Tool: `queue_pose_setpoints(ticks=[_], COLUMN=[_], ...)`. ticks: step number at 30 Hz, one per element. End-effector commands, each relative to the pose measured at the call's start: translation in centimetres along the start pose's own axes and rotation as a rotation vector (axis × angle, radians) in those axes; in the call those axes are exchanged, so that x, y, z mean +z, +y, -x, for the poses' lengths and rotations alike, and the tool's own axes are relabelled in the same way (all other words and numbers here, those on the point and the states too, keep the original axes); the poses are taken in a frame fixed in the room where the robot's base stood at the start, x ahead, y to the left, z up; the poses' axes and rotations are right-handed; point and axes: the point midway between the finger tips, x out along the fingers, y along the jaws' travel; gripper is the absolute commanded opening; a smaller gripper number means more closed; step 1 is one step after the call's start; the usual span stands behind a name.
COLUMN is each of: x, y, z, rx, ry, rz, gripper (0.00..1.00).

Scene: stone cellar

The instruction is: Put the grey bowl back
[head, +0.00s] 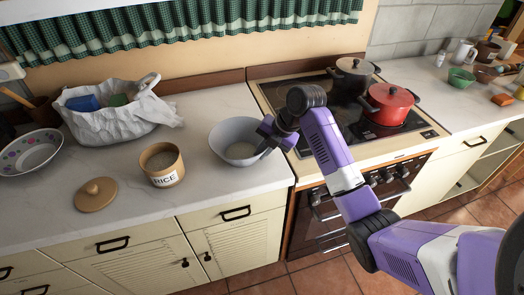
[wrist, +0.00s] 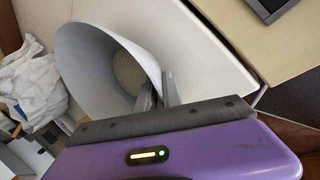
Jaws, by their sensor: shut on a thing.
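The grey bowl (head: 228,143) is at the right end of the left counter, beside the stove, in the head view. My gripper (head: 268,146) is at its right side and is shut on its rim. In the wrist view the bowl (wrist: 85,62) shows large and close, with grainy pale contents (wrist: 128,70) inside. The gripper (wrist: 158,95) has one finger on each side of the bowl's wall there. I cannot tell whether the bowl's base touches the counter.
A rice canister (head: 162,170), its wooden lid (head: 95,194), a patterned bowl (head: 30,153) and a white cloth-lined basket (head: 112,121) stand left. A red pot (head: 390,103) and a grey pot (head: 353,75) are on the stove (head: 315,92). Counter (head: 225,196) in front of the bowl is clear.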

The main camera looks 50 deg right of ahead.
Motion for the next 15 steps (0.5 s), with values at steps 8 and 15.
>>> queue_pose_setpoints(ticks=[8, 15], x=[0.00, 0.00], y=[-0.12, -0.11], z=[-0.22, -0.21], rx=[0.000, 0.000], ry=[0.000, 0.000], rz=[0.000, 0.000], gripper=[0.32, 0.32])
